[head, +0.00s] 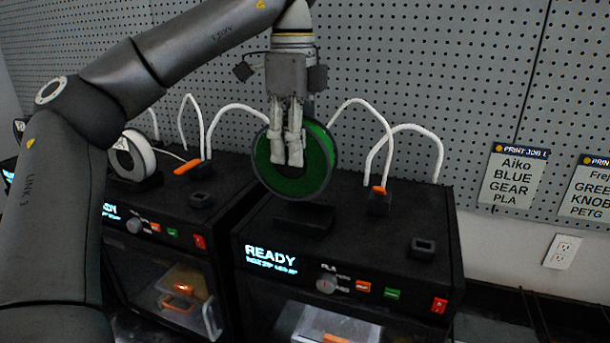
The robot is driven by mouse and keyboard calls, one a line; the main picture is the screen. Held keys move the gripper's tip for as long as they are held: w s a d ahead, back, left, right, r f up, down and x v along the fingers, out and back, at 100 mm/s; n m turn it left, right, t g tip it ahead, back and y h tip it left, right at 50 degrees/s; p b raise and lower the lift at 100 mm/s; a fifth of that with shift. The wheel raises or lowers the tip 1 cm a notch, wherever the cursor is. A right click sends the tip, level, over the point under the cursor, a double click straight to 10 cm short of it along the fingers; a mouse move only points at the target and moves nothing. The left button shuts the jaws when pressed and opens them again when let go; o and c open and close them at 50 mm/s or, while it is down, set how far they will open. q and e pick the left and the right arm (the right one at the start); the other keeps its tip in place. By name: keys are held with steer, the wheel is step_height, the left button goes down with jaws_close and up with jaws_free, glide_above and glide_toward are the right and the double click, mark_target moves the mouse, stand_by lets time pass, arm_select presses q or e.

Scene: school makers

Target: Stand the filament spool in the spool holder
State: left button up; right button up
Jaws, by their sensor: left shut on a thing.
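The filament spool (315,170) is green with a dark rim and stands upright on edge above the right printer. My left gripper (288,162) reaches down from above and is shut on the spool, its fingers covering part of the spool's middle. The spool holder (303,219) is a low black block on top of the right printer, directly below the spool in the picture. The spool's lower rim appears at the holder's upper edge; I cannot tell whether they touch. My right gripper is not in view.
The right printer (262,226) shows READY. White tubes (437,150) arch behind the spool, and a small black block (422,247) sits on the right. A white spool (135,155) stands on the left printer (165,207). A pegboard wall (430,60) closes off the back.

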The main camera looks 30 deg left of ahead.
arm_select(q)
steer(key=w+f, duration=0.1)
steer(key=f, duration=0.1)
steer(key=w+f, duration=0.1)
steer(key=f, duration=0.2)
steer(key=w+f+b, duration=0.1)
steer(key=w+f, duration=0.1)
steer(key=shift+a+f, duration=0.3)
steer(key=shift+f, duration=0.1)
steer(key=shift+s+d, duration=0.1)
steer(key=shift+f, duration=0.2)
steer(key=o, duration=1.2)
steer(key=shift+o, duration=0.2)
steer(key=shift+r, duration=0.1)
